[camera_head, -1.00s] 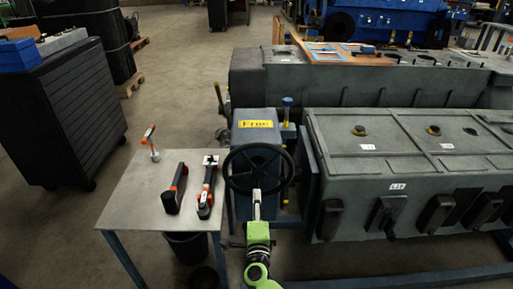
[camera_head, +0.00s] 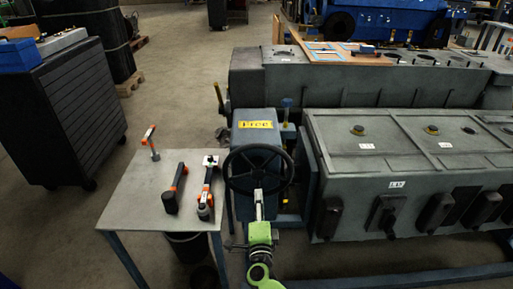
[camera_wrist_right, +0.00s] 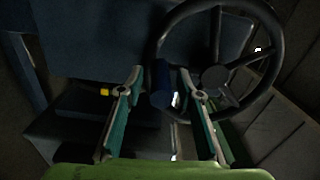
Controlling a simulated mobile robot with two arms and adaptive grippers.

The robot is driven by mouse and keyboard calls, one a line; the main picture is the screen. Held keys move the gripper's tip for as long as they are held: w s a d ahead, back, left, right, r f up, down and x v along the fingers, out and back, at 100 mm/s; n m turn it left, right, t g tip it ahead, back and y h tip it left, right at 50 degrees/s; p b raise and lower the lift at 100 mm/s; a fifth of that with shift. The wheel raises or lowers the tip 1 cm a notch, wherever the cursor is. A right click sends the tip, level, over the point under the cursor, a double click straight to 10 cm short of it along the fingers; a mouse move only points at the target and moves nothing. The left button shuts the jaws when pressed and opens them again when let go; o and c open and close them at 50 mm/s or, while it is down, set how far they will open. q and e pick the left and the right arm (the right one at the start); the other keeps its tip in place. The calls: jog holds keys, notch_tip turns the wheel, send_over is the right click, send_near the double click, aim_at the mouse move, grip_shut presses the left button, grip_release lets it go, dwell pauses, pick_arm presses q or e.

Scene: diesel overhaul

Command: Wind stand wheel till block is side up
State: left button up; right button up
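The stand wheel (camera_head: 232,178) is a black handwheel with spokes on the front of a blue gearbox (camera_head: 257,138) with a yellow label. The grey engine block (camera_head: 360,160) is on the stand to its right, its long face with several dark covers toward me. My right gripper (camera_head: 259,196) is at the wheel's lower rim. In the right wrist view its two fingers (camera_wrist_right: 161,74) are apart, one on each side of a dark blue cylindrical handle (camera_wrist_right: 161,88); gaps show between fingers and handle. The wheel rim (camera_wrist_right: 272,75) is beyond them. My left gripper is out of view.
A small grey table (camera_head: 140,200) stands left of the wheel, with two black-and-orange tools (camera_head: 172,192) and an orange-handled tool (camera_head: 150,142). A bin (camera_head: 187,247) is under it. A black cabinet (camera_head: 85,110) stands farther left. Floor between them is clear.

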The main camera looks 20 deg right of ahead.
jog(key=shift+a, duration=0.1)
jog(key=p+v, duration=0.2)
jog(key=v, duration=0.5)
dwell(0.4)
jog(key=s+a+f+n+g+y, duration=0.1)
jog(key=s+f+n+g+y, duration=0.1)
jog(key=s+f+n, duration=0.6)
jog(key=s+a+f+n+g+y, duration=0.2)
jog(key=s+f+g, duration=0.15)
jog(key=f, duration=0.75)
jog(key=s+a+f+n+g+y, duration=0.1)
jog(key=s+f+n+g+y, duration=0.15)
jog(key=s+f+n, duration=0.55)
jog(key=s+d+f+n+g, duration=0.1)
jog(key=s+d+f+g, duration=0.1)
jog(key=s+f, duration=0.4)
jog(key=s+d+f+n+g+h, duration=0.1)
jog(key=s+d+f+n+g, duration=0.1)
jog(key=s, duration=1.2)
jog(key=s+d+f+n+g, duration=0.2)
jog(key=s+d+f+g, duration=0.2)
jog(key=s+f, duration=0.5)
jog(key=shift+s+d+f, duration=0.35)
jog(key=shift+s+d, duration=0.25)
jog(key=shift+d, duration=0.45)
jog(key=shift+h, duration=0.25)
